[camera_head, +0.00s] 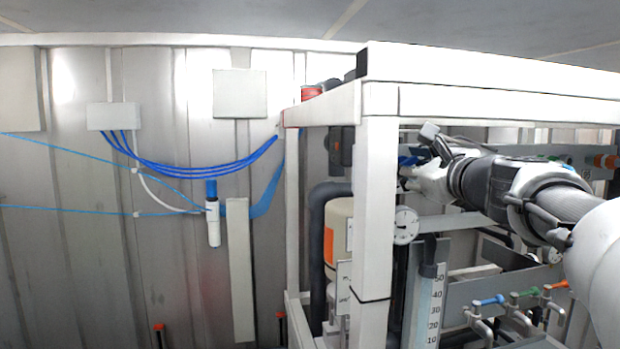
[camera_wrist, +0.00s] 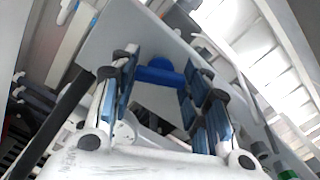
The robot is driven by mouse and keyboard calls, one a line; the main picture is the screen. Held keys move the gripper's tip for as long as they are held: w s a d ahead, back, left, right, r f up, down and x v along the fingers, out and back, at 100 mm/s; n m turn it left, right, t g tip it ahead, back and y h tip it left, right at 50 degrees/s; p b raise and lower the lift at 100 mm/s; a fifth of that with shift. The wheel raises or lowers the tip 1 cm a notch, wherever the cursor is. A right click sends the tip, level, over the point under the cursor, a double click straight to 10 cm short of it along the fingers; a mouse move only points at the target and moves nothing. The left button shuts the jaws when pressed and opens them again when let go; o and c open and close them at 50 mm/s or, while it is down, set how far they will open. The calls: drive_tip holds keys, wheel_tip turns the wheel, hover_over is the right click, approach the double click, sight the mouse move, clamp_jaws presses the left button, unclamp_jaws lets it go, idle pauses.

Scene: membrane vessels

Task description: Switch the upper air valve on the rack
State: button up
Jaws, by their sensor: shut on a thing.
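The upper air valve's blue handle (camera_wrist: 158,73) lies between my gripper's fingertips in the wrist view, in front of a pale grey plate (camera_wrist: 140,40). My gripper (camera_wrist: 163,78) is shut on this handle, with a blue-padded finger on each side. In the head view my gripper (camera_head: 408,172) reaches into the rack from the right, behind the white front post. A small bit of blue (camera_head: 409,160) shows at its tip there. The valve body is mostly hidden by the gripper.
The rack's white post (camera_head: 376,220) and top beam (camera_head: 480,75) stand close to my arm. A round gauge (camera_head: 406,225) and a scaled flow tube (camera_head: 424,310) are below the gripper. Small blue, green and red-orange valves (camera_head: 524,294) sit at lower right.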

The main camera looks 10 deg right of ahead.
drive_tip(key=n+b, duration=0.7)
drive_tip(key=n, duration=0.3)
drive_tip(key=shift+b, duration=0.35)
drive_tip(key=shift+n, duration=0.4)
drive_tip(key=o, duration=1.1)
drive_tip(key=shift+c, duration=0.2)
drive_tip(key=shift+s, duration=0.15)
drive_tip(key=s, duration=0.7)
drive_tip(key=shift+s, duration=0.15)
drive_tip(key=shift+d, duration=0.1)
